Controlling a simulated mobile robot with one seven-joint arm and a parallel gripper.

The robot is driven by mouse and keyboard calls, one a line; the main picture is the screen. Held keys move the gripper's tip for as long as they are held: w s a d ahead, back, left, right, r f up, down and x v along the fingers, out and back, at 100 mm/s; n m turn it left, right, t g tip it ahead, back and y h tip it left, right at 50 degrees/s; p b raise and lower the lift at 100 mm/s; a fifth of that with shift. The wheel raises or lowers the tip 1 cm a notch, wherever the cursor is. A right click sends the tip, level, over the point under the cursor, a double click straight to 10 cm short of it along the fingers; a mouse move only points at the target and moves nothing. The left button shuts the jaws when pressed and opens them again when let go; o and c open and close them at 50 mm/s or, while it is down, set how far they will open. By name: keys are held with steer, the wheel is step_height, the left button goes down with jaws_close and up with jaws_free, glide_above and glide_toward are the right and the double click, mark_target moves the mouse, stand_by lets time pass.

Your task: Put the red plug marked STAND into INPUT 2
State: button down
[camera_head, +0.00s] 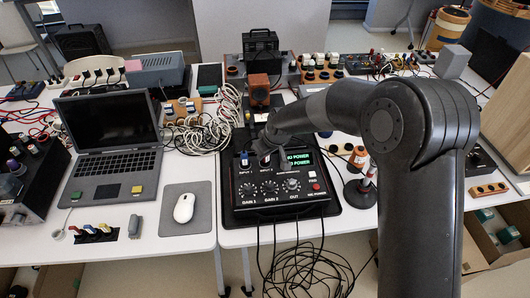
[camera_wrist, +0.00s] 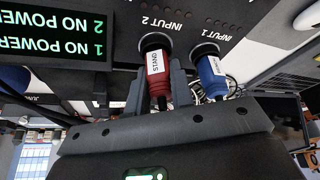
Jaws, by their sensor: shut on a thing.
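The red plug (camera_wrist: 157,66) with a white label is between my gripper's fingers (camera_wrist: 156,92) in the wrist view. Its front end meets the dark ring of the socket under the INPUT 2 label; how deep it sits I cannot tell. A blue plug (camera_wrist: 212,74) stands in the INPUT 1 socket beside it, close to one finger. The black input box (camera_head: 277,213) is on the white table in the head view, with my gripper (camera_head: 266,152) over its upper panel. My gripper and arm largely hide the red plug there.
The box's green-lit display (camera_wrist: 50,36) reads NO POWER on both lines. A laptop (camera_head: 116,160) and mouse (camera_head: 184,208) lie left of the box. A microphone on a round base (camera_head: 360,194) stands right of it. Tangled white cables (camera_head: 215,125) lie behind; dark cables hang in front.

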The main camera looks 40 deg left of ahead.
steer(key=shift+f, duration=0.15)
steer(key=c, duration=1.2)
jaws_free()
steer(key=v, duration=1.1)
steer(key=shift+d, duration=0.1)
steer(key=w+d+r+m+t+h, duration=0.1)
steer(key=d+r+m+t, duration=0.15)
steer(key=d+r, duration=0.8)
steer(key=w+d+r+m+t+h, duration=0.1)
steer(key=d+r+m, duration=0.25)
steer(key=d, duration=1.45)
steer(key=s+d+m, duration=0.3)
steer(key=s+d, duration=0.2)
steer(key=d, duration=0.2)
steer(key=s+d+m+h, duration=0.1)
steer(key=s+d+m, duration=0.2)
steer(key=s+d, duration=0.2)
steer(key=s+d+r+m+t+h, duration=0.1)
steer(key=s+d+m, duration=0.2)
steer(key=d, duration=0.6)
steer(key=shift+s+d+r, duration=0.1)
steer(key=shift+s, duration=0.55)
steer(key=shift+s+d, duration=0.15)
steer(key=shift+s, duration=0.5)
